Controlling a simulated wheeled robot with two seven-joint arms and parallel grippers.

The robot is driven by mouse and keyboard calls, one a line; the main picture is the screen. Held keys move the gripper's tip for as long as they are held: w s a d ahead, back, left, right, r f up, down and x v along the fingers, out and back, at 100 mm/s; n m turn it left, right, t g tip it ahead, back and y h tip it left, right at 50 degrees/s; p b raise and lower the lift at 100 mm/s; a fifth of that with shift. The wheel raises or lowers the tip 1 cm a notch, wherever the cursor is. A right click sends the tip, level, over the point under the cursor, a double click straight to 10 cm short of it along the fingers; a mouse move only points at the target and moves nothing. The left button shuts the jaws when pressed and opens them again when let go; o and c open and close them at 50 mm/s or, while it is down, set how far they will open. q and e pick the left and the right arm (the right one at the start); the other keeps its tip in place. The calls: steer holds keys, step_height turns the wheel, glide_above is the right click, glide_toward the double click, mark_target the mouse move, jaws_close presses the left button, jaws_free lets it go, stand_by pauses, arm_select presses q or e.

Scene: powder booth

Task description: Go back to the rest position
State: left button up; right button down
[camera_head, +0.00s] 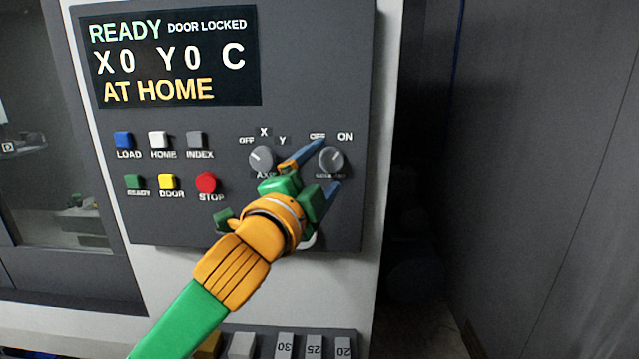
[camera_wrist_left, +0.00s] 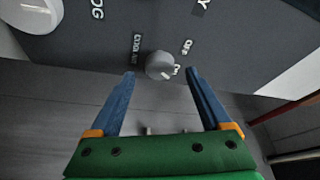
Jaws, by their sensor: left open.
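My left gripper (camera_head: 318,172) is open in front of the control panel (camera_head: 225,115), at its lower right. Its two blue fingers stand either side of the right-hand OFF/ON knob (camera_head: 331,158), apart from each other. The knob also shows in the left wrist view (camera_wrist_left: 159,65), between and just beyond the fingertips (camera_wrist_left: 163,74). I cannot tell whether a finger touches it. The label under this knob is partly hidden by the gripper. My right gripper is not in view.
The axis knob (camera_head: 262,158) is just left of the gripper. Several buttons, including the red STOP button (camera_head: 206,183), sit further left. The display (camera_head: 170,55) reads READY, DOOR LOCKED, X0 Y0 C, AT HOME. Numbered blocks (camera_head: 285,346) stand below the panel. A dark gap and grey wall (camera_head: 545,150) are at right.

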arm_select(q)
steer(key=b+v, duration=0.1)
steer(key=v, duration=0.3)
steer(key=shift+s+a+f, duration=0.1)
steer(key=shift+s+a, duration=0.05)
steer(key=shift+s, duration=0.1)
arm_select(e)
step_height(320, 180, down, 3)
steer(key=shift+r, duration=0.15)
